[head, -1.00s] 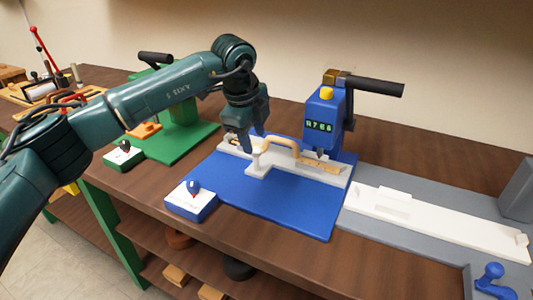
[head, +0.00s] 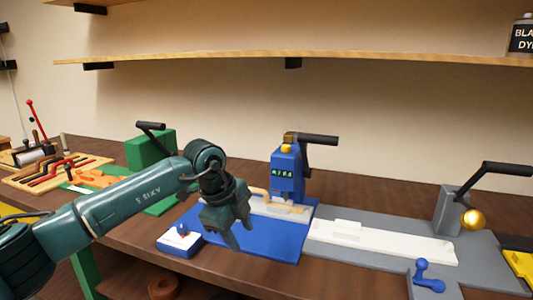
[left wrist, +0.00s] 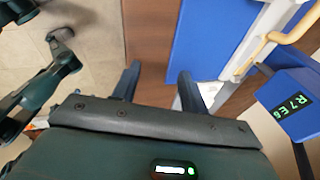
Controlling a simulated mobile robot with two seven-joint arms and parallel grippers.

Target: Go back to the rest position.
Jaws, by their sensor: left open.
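My left gripper (head: 232,232) is open and empty. In the head view it hangs in front of the blue press station, over the front part of its blue base plate (head: 285,240). In the left wrist view its two fingers (left wrist: 158,85) stand apart with only the bench edge and floor between them. The blue press (head: 287,170) has a lit display and a black lever. A tan curved piece (head: 259,191) lies at the white fixture under the press, partly hidden by my arm. It also shows in the left wrist view (left wrist: 270,45). My right gripper is not in view.
A green station (head: 152,150) stands at left behind my arm. A small white-topped blue control box (head: 180,239) is close to my left gripper. A long white fixture (head: 380,242), a blue knob (head: 428,277) and a lever with a brass ball (head: 473,219) lie to the right. A shelf (head: 290,57) runs above.

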